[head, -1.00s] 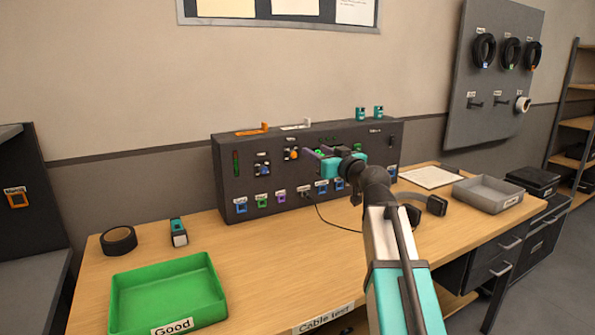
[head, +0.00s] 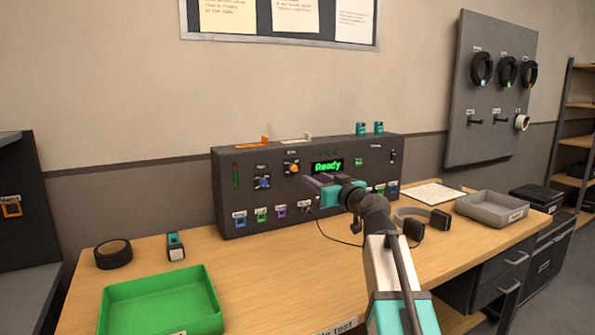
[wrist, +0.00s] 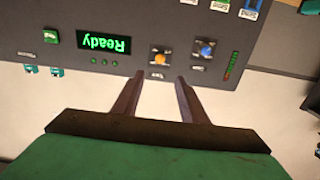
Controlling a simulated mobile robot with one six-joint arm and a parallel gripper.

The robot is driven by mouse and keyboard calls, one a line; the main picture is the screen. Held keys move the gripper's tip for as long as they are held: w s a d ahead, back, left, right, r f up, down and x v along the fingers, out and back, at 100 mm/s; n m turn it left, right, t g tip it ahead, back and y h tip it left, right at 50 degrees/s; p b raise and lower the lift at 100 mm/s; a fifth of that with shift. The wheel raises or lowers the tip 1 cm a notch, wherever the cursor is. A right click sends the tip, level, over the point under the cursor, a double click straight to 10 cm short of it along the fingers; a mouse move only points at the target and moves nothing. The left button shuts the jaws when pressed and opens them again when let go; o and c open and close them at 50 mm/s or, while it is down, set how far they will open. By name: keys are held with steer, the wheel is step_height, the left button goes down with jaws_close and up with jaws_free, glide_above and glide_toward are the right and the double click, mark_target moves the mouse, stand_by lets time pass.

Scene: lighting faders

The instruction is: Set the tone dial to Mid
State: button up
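The grey test panel (head: 225,165) stands at the back of the workbench. It carries an orange dial (head: 292,168) and a blue dial (head: 263,183); their labels are too small to read, so I cannot tell which is the tone dial. In the upside-down wrist view the orange dial (wrist: 160,58) lies just beyond my fingertips, roughly in line with the gap, and the blue dial (wrist: 206,48) is to its right. My gripper (head: 312,183) is in front of the panel, right of and below the orange dial. In the wrist view my gripper (wrist: 160,78) is open and empty.
A lit display (head: 327,166) reads "Ready". Several coloured sockets (head: 261,215) line the panel's lower edge. A green tray (head: 160,300), black tape roll (head: 113,254), headphones (head: 425,222) and grey tray (head: 492,206) are on the bench. A thin cable hangs from the panel.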

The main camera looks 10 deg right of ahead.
mark_target(294, 167)
steer(key=shift+b+x, duration=0.4)
steer(key=shift+x, duration=6.4)
steer(key=shift+f, duration=0.1)
jaws_close()
